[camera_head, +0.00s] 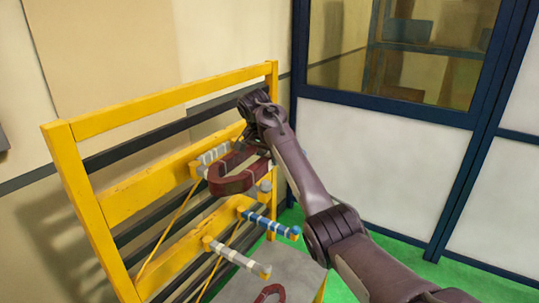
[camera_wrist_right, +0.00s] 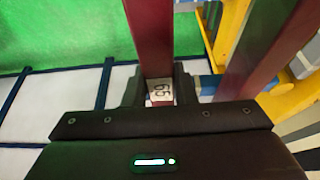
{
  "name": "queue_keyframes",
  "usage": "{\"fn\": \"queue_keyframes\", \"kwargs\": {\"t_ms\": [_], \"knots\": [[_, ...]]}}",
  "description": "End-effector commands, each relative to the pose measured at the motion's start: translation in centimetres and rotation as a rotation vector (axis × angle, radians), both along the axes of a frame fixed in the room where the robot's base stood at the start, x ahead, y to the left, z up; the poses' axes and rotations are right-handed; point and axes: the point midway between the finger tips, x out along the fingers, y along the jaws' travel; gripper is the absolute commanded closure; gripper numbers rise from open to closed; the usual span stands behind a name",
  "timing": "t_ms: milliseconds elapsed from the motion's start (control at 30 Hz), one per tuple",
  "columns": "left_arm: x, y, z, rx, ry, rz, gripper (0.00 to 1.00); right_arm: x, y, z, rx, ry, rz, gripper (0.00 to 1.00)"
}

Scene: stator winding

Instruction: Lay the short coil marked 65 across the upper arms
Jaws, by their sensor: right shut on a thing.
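The dark red coil (camera_head: 232,183) is a long loop at the upper arms of the yellow rack. Its label 65 (camera_wrist_right: 160,91) shows in the right wrist view between the fingers. My right gripper (camera_head: 260,145) is shut on one long side of the coil, at its far part. The left upper arm (camera_head: 215,153) has pale wrapping and lies close to the coil. The grey tip of the right upper arm (camera_head: 265,187) shows beside the coil's right side. I cannot tell whether the coil rests on either arm. My left gripper is not in view.
Below are a blue-wrapped lower arm (camera_head: 270,222) and a grey-and-white lower arm (camera_head: 237,257). Another red piece (camera_head: 268,293) lies on a grey surface (camera_head: 245,288) at the bottom. The yellow rack frame (camera_head: 85,185) stands left. Green floor is open at right.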

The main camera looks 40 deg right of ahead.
Motion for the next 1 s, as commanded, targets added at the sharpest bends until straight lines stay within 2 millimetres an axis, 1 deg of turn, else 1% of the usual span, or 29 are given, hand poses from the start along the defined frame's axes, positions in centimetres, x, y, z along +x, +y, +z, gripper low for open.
{"fn": "queue_keyframes", "kwargs": {"t_ms": [33, 233, 267, 400, 700, 767, 867, 1000], "knots": [[0.0, 0.0, 0.0, 0.000, 0.000, 0.000, 0.59, 0.1, 0.0, 0.3, 0.000, -0.007, -0.001, 1.00], [0.0, 0.0, 0.0, 0.000, 0.001, 0.001, 0.59, 0.1, 0.0, 0.0, 0.000, -0.005, 0.000, 1.00], [-0.1, 0.0, 0.0, 0.000, 0.001, 0.001, 0.59, 0.0, 0.0, -0.3, 0.001, 0.001, 0.000, 0.72], [-0.1, 0.0, 0.0, 0.000, 0.001, 0.001, 0.59, 0.0, 0.0, -0.2, 0.001, 0.001, 0.000, 0.54], [-0.1, 0.0, 0.0, 0.000, 0.001, 0.000, 0.59, 0.0, 0.0, 0.0, 0.000, 0.000, 0.000, 0.54], [-0.1, 0.0, -0.4, 0.000, 0.001, 0.000, 0.59, 0.0, 0.1, 0.3, 0.000, -0.002, 0.001, 0.54], [-0.1, 0.0, -1.4, 0.000, 0.001, 0.000, 0.59, -0.1, 0.6, 1.3, 0.000, -0.005, 0.001, 0.54], [-0.1, 0.0, -2.7, -0.001, 0.001, 0.000, 0.59, -0.5, 1.5, 3.6, 0.000, -0.004, 0.002, 0.54]]}}
